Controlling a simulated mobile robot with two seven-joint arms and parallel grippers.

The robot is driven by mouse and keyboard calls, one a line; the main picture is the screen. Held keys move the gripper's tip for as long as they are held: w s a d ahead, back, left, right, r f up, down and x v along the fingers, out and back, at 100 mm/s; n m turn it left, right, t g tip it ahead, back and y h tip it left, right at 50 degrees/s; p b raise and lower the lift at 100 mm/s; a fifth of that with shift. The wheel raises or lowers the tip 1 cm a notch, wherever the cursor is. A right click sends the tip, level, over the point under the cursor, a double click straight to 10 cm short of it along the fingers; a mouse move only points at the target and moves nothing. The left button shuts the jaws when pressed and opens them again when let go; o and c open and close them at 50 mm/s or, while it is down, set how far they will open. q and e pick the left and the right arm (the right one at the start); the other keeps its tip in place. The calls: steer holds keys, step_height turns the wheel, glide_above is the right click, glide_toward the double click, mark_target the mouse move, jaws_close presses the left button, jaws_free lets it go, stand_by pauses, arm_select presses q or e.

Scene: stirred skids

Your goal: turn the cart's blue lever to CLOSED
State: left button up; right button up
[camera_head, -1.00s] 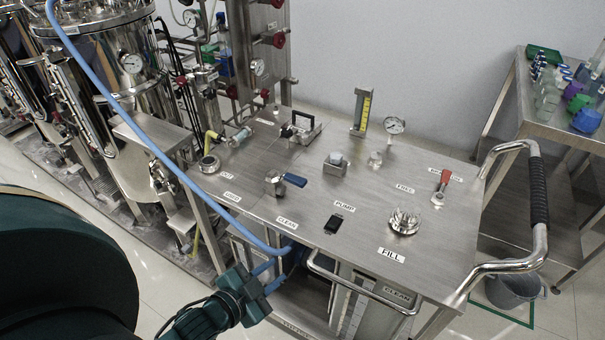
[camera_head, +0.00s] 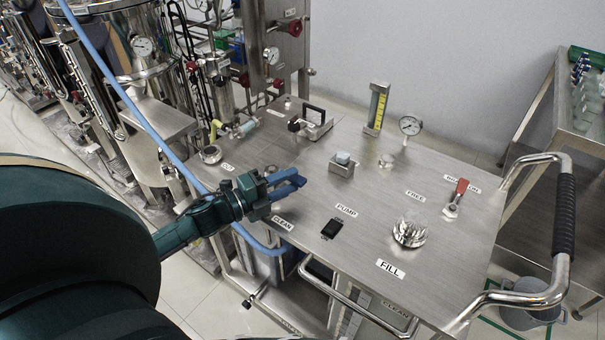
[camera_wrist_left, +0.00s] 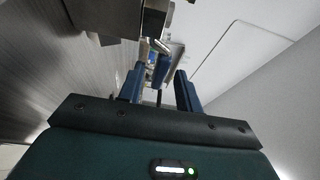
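The blue lever (camera_wrist_left: 161,68) shows in the left wrist view, ahead of and between my two blue fingers, with gaps on both sides. In the head view my left gripper (camera_head: 294,181) is over the near left part of the cart top (camera_head: 375,185), where it covers the lever and its valve. Its fingers (camera_wrist_left: 158,88) are spread apart and not closed on anything. A CLOSED mark cannot be made out. My right gripper is not in view.
A blue hose (camera_head: 130,105) runs across the left, passing below my left gripper. A push handle (camera_head: 565,215) is at the right.

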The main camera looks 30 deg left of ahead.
mark_target(301, 177)
arm_select(q)
steer(key=shift+x, duration=2.2)
jaws_close()
